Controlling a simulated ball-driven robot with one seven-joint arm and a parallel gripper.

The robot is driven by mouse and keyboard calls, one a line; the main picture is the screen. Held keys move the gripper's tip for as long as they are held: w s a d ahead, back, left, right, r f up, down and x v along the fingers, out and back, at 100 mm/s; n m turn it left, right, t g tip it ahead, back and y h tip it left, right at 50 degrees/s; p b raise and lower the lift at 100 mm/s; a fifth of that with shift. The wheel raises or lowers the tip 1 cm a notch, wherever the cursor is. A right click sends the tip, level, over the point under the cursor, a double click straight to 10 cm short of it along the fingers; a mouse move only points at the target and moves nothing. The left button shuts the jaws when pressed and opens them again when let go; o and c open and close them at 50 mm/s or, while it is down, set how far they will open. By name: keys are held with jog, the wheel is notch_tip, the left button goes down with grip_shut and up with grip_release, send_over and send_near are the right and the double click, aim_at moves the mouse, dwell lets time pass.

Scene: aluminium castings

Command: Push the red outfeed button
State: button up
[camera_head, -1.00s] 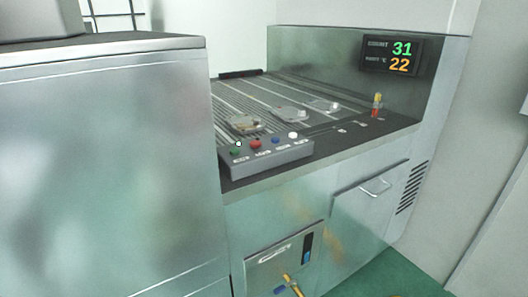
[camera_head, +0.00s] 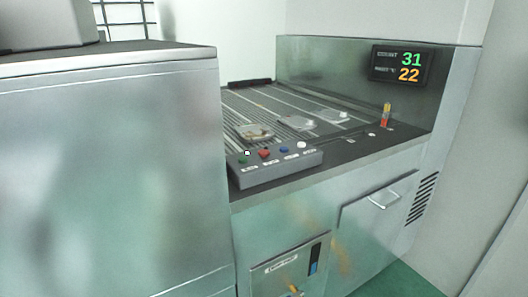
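The red button (camera_head: 264,154) sits on a grey control box (camera_head: 277,173) at the front left corner of the outfeed table. It is second from the left, between a green button (camera_head: 243,160) and a blue button (camera_head: 284,150). A white button (camera_head: 301,145) is at the right end. The labels under the buttons are too small to read. My gripper is not in this view, so its place relative to the button does not show.
A tall metal cabinet (camera_head: 110,170) stands close on the left. The slatted table (camera_head: 290,110) carries several castings (camera_head: 254,132). A display (camera_head: 402,66) reads 31 and 22. A small red-yellow stack light (camera_head: 386,115) stands at the right. Green floor (camera_head: 395,283) shows at lower right.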

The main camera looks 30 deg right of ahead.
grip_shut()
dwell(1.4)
